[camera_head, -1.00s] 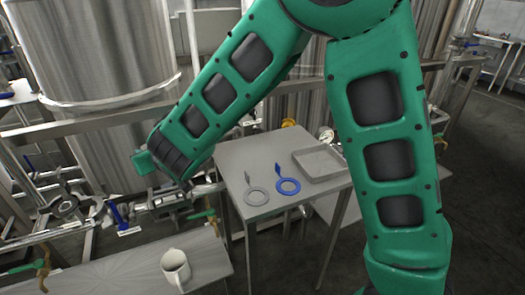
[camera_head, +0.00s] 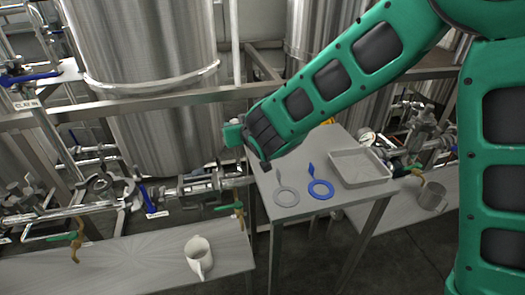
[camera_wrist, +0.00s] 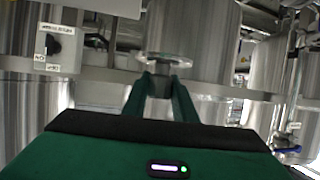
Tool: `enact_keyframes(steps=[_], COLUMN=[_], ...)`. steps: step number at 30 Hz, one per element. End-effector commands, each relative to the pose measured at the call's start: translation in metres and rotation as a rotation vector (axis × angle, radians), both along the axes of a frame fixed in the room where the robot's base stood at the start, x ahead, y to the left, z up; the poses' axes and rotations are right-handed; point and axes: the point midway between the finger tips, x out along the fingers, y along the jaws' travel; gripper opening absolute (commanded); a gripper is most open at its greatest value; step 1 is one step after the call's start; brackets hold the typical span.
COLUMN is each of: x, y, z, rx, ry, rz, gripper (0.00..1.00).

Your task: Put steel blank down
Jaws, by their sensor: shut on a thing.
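In the wrist view, the two green fingers of my gripper (camera_wrist: 165,79) are closed on the steel blank (camera_wrist: 165,60). It shows as a thin, pale grey round plate seen nearly edge-on at the fingertips.
A shallow steel tray (camera_head: 358,168) sits at the table's right. Pipes and valves (camera_head: 200,184) run left of the table. Large steel tanks (camera_head: 150,80) stand behind.

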Motion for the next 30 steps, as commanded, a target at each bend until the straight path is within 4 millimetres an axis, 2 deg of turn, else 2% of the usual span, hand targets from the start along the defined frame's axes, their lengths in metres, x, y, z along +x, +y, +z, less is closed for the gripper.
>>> enact_keyframes(steps=[5,19,26,30], x=[0.013,0.072,0.080,0.079], y=[-0.013,-0.074,-0.083,-0.082], z=[-0.011,-0.062,-0.071,-0.085], rx=[-0.001,0.002,0.000,-0.001], ry=[0.002,0.000,-0.001,0.002], rz=[-0.003,-0.002,0.002,0.003], gripper=[0.00,0.00,0.00,0.00])
